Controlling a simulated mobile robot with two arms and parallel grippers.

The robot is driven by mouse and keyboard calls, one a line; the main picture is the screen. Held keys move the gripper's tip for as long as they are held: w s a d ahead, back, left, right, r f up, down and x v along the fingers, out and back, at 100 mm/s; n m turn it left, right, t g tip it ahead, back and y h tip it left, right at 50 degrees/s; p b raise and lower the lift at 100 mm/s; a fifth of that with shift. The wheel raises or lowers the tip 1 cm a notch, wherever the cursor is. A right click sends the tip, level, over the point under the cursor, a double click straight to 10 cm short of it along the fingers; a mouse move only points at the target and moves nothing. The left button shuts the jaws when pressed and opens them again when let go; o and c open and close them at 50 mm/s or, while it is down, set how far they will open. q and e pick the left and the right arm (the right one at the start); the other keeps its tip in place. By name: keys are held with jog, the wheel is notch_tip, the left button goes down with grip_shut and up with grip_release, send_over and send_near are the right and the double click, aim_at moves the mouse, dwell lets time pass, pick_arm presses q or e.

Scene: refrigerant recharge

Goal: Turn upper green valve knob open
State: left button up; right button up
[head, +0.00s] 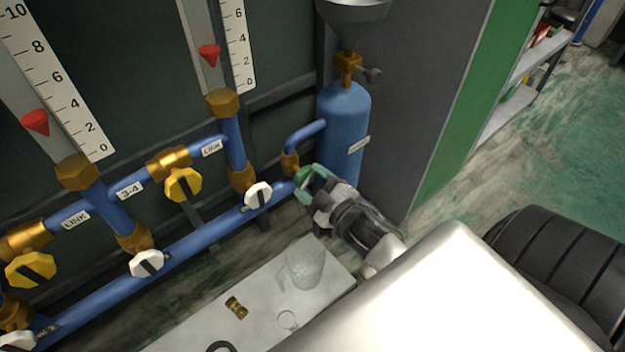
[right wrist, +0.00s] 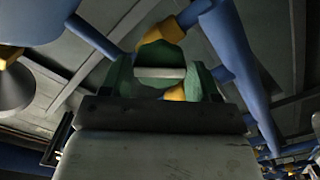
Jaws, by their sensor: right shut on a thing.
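The green valve knob (head: 303,172) sits by a brass fitting on the blue pipework, just left of the blue cylinder's base. My right gripper (head: 315,188) reaches it from the lower right and is shut on it, partly hiding it. In the right wrist view the green knob (right wrist: 160,56) lies between the fingertips (right wrist: 165,76), with a pale bar across its face. My left gripper is not in view.
Blue pipes (head: 190,246) carry yellow knobs (head: 183,185) and white knobs (head: 257,195) to the left. The blue cylinder (head: 343,120) with a funnel (head: 352,10) above stands close behind my gripper. A low pale table (head: 205,325) below bears a clear beaker (head: 303,263) and a brass fitting (head: 236,307).

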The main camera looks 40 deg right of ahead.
jog(key=n, duration=0.2)
jog(key=shift+r+n+p, duration=0.2)
jog(key=shift+n+p, duration=0.2)
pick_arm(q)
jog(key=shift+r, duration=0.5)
pick_arm(e)
jog(key=shift+f+n, duration=0.1)
jog(key=shift+n, duration=0.7)
jog(key=shift+n, duration=1.4)
jog(key=o, duration=0.6)
jog(key=shift+n, duration=0.4)
jog(key=o, duration=0.3)
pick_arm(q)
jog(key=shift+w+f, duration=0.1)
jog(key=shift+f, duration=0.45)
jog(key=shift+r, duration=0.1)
